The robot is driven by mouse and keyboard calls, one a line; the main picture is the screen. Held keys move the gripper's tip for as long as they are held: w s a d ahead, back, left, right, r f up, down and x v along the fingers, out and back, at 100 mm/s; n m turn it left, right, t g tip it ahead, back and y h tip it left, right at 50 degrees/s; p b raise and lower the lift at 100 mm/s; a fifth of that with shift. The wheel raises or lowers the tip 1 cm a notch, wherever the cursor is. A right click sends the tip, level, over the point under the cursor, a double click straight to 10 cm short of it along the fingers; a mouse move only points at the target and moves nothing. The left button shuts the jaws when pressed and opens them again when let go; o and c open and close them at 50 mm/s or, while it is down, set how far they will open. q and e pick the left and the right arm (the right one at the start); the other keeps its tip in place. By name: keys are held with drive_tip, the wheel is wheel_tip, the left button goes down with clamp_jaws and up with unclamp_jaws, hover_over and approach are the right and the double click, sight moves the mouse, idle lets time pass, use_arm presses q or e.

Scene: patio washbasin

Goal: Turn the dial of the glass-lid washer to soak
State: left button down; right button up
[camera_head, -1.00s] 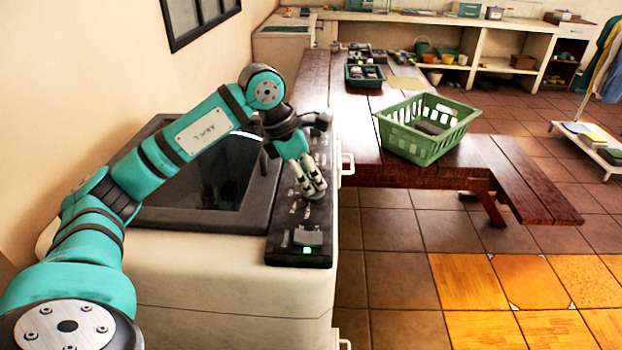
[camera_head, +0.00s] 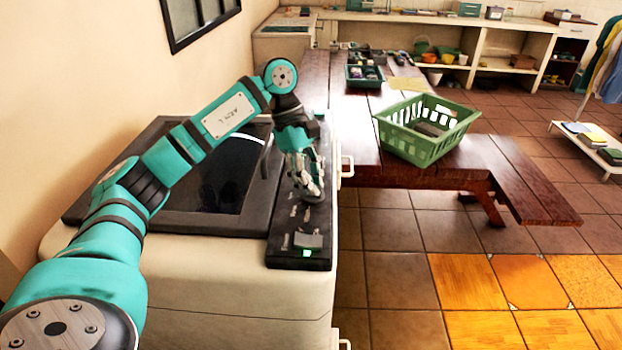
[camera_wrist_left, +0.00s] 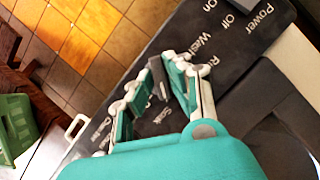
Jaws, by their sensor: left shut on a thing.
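The glass-lid washer (camera_head: 190,268) is white with a dark framed glass lid (camera_head: 228,185), which is closed. Its black control panel (camera_head: 290,250) runs along the right side of the top. My left gripper (camera_head: 312,196) points down over the middle of the panel. In the left wrist view, the gripper (camera_wrist_left: 155,88) is shut on the dark dial (camera_wrist_left: 157,80), which its fingers partly cover. Panel words such as Wash, Soak, Off, On and Power show around it. The dial's exact pointing is hard to read. My right gripper is not in view.
A brown wooden table (camera_head: 350,125) with a green basket (camera_head: 428,130) stands right of the washer. A lit green light (camera_head: 306,253) is at the panel's near end. Tiled floor (camera_head: 400,290) is free at the lower right.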

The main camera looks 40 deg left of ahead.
use_arm(q)
drive_tip(key=shift+f+m, duration=0.1)
drive_tip(key=shift+m, duration=0.5)
drive_tip(key=c, duration=1.3)
unclamp_jaws()
drive_tip(key=shift+g, duration=0.3)
drive_tip(key=v, duration=1.2)
drive_tip(key=shift+d, duration=0.1)
